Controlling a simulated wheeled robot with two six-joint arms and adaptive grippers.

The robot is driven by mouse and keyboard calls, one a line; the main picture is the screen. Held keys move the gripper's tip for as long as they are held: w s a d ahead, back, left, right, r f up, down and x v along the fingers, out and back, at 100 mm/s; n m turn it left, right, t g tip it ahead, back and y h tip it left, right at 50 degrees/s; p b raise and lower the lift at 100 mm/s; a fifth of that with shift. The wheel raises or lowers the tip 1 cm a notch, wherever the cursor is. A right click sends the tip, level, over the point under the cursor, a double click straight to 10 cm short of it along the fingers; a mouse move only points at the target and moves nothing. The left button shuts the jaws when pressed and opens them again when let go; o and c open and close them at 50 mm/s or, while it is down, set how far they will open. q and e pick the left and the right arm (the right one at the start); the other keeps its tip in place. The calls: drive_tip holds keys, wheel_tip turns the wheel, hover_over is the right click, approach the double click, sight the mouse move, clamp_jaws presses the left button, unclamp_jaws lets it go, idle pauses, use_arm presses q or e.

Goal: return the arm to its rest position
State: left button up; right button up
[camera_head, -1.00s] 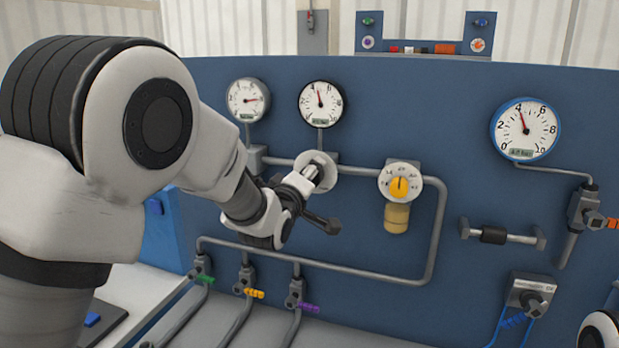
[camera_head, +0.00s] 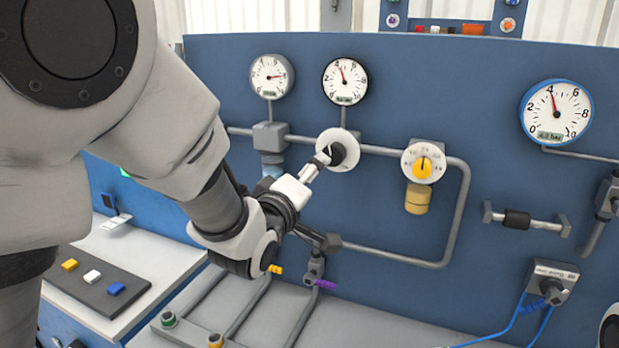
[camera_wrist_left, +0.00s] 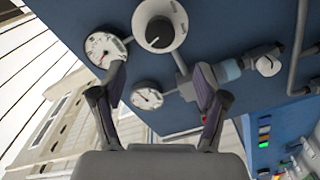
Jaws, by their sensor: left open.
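My left arm comes in from the left in the head view. My left gripper (camera_head: 326,200) is open and empty in front of the blue panel, with its fingers spread. The upper finger overlaps the lower left edge of a white round dial with a dark knob (camera_head: 345,153); I cannot tell if they touch. In the left wrist view the open gripper (camera_wrist_left: 161,75) has nothing between its fingers, and the dial's knob (camera_wrist_left: 159,32) shows ahead. My right gripper is not in view.
The blue panel (camera_head: 480,110) carries several gauges, grey pipes and a yellow-knob regulator (camera_head: 424,167). Below are pipe stubs with coloured handles and a grey bench (camera_head: 370,325). A dark tray (camera_head: 97,290) with coloured blocks lies at the left. A blue cable hangs at lower right.

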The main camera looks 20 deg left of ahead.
use_arm(q)
drive_tip(key=shift+f, duration=0.1)
idle(0.3)
drive_tip(key=s+a+f+m+g, duration=0.1)
drive_tip(key=s+f+m+g, duration=0.15)
drive_tip(key=f, duration=0.85)
drive_tip(key=s+a+f+m+g, duration=0.1)
drive_tip(key=s+f+g, duration=0.25)
drive_tip(key=f, duration=0.85)
drive_tip(key=s+a+f+m+g, duration=0.1)
drive_tip(key=s+f+m+g, duration=0.15)
drive_tip(key=f, duration=0.85)
drive_tip(key=s+f+m+g, duration=0.2)
drive_tip(key=s+f+g, duration=0.2)
drive_tip(key=s+f, duration=0.5)
drive_tip(key=s+a+f+m+g, duration=0.1)
drive_tip(key=s+f+m+g, duration=0.2)
drive_tip(key=s+f, duration=0.6)
drive_tip(key=s+g, duration=0.2)
drive_tip(key=s, duration=0.5)
drive_tip(key=shift+f, duration=0.35)
drive_tip(key=shift+g+y, duration=0.25)
drive_tip(key=shift+y, duration=0.05)
drive_tip(key=shift+c, duration=0.3)
